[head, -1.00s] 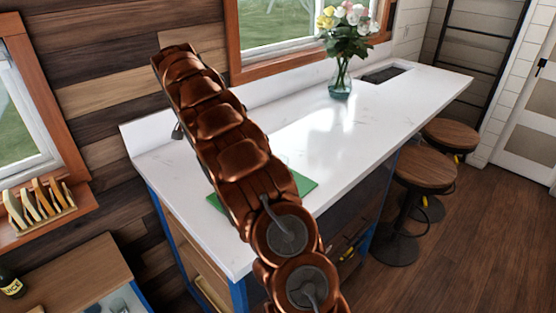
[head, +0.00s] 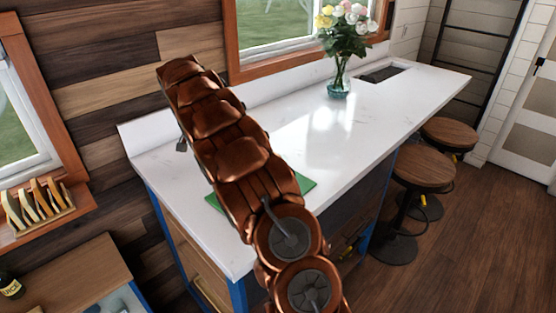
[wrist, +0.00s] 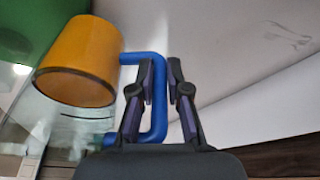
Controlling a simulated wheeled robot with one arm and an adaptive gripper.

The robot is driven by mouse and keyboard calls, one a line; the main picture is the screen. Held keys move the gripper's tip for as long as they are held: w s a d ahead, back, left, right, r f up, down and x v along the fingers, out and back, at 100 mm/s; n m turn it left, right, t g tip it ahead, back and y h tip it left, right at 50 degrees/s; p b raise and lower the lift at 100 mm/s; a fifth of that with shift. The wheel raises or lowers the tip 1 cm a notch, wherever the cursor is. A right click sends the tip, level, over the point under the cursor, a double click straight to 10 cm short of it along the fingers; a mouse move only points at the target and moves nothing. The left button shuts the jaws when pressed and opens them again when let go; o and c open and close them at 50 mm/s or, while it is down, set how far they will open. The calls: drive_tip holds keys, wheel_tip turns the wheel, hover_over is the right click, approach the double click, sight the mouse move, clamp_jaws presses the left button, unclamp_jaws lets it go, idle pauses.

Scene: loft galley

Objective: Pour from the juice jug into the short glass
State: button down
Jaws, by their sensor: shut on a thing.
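In the wrist view, the juice jug shows as a clear body (wrist: 62,122) with an orange cylinder of juice (wrist: 80,62) inside and a blue handle (wrist: 158,100) on its right. My gripper (wrist: 166,78) is shut on the handle, with one dark finger on each side of its bar. A green mat (wrist: 25,30) lies past the jug at the upper left; its edge also shows in the head view (head: 305,183) on the white counter. My arm hides the jug and my gripper in the head view. I cannot make out the short glass in either view.
The white counter (head: 300,130) is bare right of my arm, up to a glass vase of flowers (head: 339,85) and a dark inset (head: 382,73). Wooden stools (head: 424,170) stand in front. A toast rack (head: 38,205) sits at the left window.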

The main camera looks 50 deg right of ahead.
drive_tip(key=s+d+r+t+y+b, duration=0.1)
drive_tip(key=r+t+b, duration=0.1)
drive_tip(key=s+r+t+y+b, duration=0.1)
drive_tip(key=s+t+b, duration=0.1)
drive_tip(key=s+d+r+m+t+y+b, duration=0.1)
drive_tip(key=r+t+b, duration=0.1)
drive_tip(key=shift+s+d+r, duration=0.25)
drive_tip(key=shift+d+r, duration=0.05)
drive_tip(key=shift+d, duration=0.05)
drive_tip(key=shift+s+d+r+t+y, duration=0.1)
drive_tip(key=shift+s+r+t+y, duration=0.05)
drive_tip(key=shift+r+t+y, duration=0.25)
idle(0.3)
drive_tip(key=shift+s+d+r+t+b, duration=0.1)
drive_tip(key=shift+s+d+t+b, duration=0.15)
drive_tip(key=shift+b, duration=0.85)
idle(0.3)
drive_tip(key=shift+s+d+r+m+t+y+b, duration=0.2)
drive_tip(key=shift+s+r+m+t+y+b, duration=0.3)
drive_tip(key=shift+t+b, duration=0.6)
idle(1.1)
drive_tip(key=shift+s+d+r+y+b, duration=0.2)
drive_tip(key=shift+s+r+y+b, duration=0.1)
drive_tip(key=shift+r+b, duration=0.5)
idle(1.9)
